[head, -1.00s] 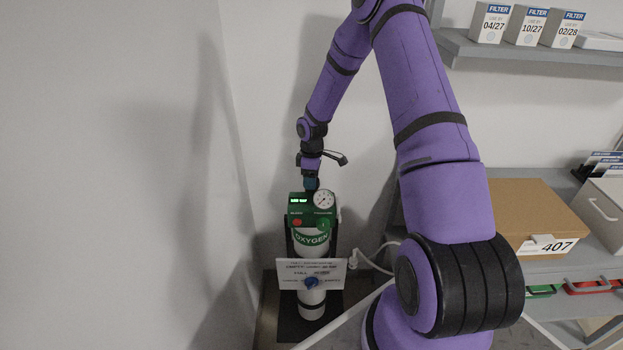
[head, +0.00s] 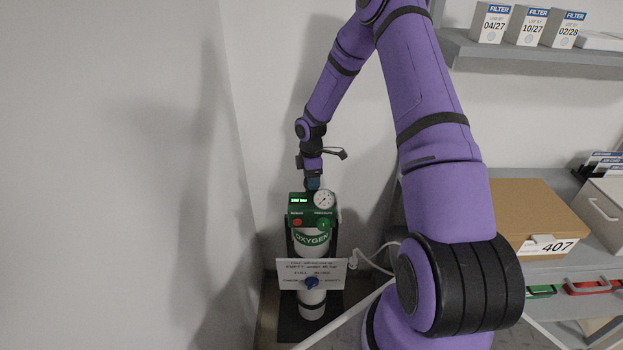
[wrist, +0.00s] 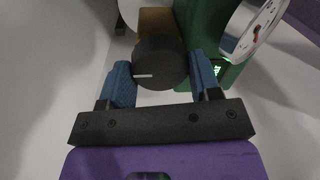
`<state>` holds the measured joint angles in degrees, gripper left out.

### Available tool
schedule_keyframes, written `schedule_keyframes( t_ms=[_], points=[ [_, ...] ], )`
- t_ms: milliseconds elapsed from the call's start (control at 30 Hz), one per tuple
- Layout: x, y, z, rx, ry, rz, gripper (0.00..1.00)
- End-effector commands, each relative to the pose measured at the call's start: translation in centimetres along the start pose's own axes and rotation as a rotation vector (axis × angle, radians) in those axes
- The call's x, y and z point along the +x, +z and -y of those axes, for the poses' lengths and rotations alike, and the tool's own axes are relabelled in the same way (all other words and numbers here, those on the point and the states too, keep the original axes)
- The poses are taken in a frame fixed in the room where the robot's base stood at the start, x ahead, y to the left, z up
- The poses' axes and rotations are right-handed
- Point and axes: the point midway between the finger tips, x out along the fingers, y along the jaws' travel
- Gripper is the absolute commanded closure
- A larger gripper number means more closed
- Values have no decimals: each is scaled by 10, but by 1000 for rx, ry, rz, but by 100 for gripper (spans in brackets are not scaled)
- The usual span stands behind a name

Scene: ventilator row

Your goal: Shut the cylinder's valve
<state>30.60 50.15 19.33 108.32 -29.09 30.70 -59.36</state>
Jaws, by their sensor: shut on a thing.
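The oxygen cylinder (head: 312,240) stands upright in the corner, with a green head unit (head: 300,208) and a round pressure gauge (head: 324,200) on top. The gauge also shows in the wrist view (wrist: 257,25), partly cut off at the right. In the wrist view the valve knob (wrist: 160,62) is black and round, with a white mark pointing left. My gripper (wrist: 163,82) is shut on the valve knob, one blue finger on each side. In the head view my gripper (head: 313,184) is just above the green unit, and the knob is hidden.
A wall is close on the left. On the right, a shelf unit holds a cardboard box (head: 535,215), and filter boxes (head: 538,27) stand on the upper shelf.

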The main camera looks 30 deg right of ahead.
Motion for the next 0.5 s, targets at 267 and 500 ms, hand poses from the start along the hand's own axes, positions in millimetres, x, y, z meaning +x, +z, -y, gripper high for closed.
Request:
schedule_keyframes(
  t_ms=[267,500],
  points=[
    [0,0,0,-1,1,0,17],
    [0,0,0,0,0,0,17]
  ],
)
